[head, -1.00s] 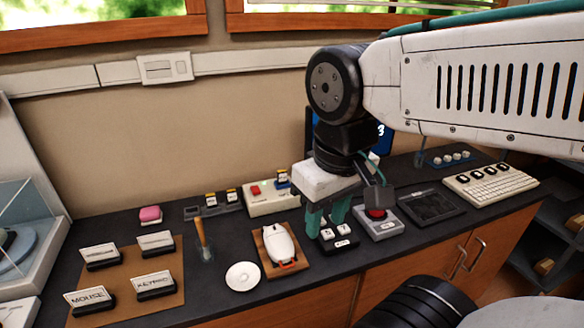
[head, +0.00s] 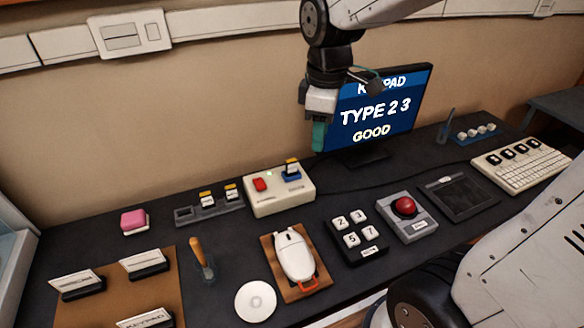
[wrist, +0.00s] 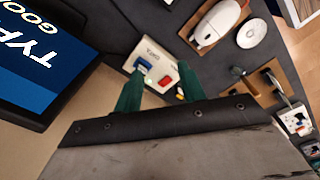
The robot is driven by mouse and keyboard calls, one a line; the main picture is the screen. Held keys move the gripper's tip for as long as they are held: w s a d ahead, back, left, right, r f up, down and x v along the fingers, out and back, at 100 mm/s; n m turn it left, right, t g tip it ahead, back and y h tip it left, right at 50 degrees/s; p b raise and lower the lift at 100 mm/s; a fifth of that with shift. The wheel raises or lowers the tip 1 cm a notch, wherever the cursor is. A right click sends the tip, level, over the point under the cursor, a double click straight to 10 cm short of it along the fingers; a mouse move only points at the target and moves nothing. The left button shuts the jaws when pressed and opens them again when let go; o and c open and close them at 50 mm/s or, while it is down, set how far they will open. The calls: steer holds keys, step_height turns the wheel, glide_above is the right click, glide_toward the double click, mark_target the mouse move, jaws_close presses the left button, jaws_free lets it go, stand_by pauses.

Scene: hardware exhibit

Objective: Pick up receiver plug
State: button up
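My gripper (head: 318,137) hangs in the air in front of the monitor's left edge, above and to the right of the cream box (head: 265,204). In the wrist view its two green fingers (wrist: 160,88) are apart with nothing between them. A plug with a blue base and a yellow and dark top (head: 292,168) stands at the box's right end; it also shows in the wrist view (wrist: 142,66). Two similar yellow-topped plugs (head: 206,198) (head: 231,191) stand in a dark rack (head: 183,216) left of the box. I cannot read which one is the receiver plug.
The monitor (head: 376,112) reads "KEYPAD TYPE 2 3 GOOD". A white mouse (head: 295,255), keypad (head: 357,240), red button unit (head: 407,219), tablet (head: 459,197) and keyboard (head: 530,163) stand nearby. A screwdriver-like tool (head: 200,256) and pink block (head: 134,221) are left.

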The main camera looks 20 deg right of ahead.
mark_target(291, 161)
steer(key=w+f+n, duration=0.2)
steer(key=w, duration=0.1)
steer(key=w+a+f+n, duration=0.1)
steer(key=w+f+n, duration=0.1)
steer(key=w+f, duration=0.1)
steer(key=w+f+n, duration=0.3)
steer(key=w, duration=0.1)
steer(key=shift+w+a+f+g, duration=0.15)
steer(key=shift+w+a+g, duration=0.1)
steer(key=shift+a+g, duration=0.05)
steer(key=f, duration=0.8)
steer(key=shift+w+f, duration=0.1)
steer(key=shift+w, duration=0.15)
jaws_close()
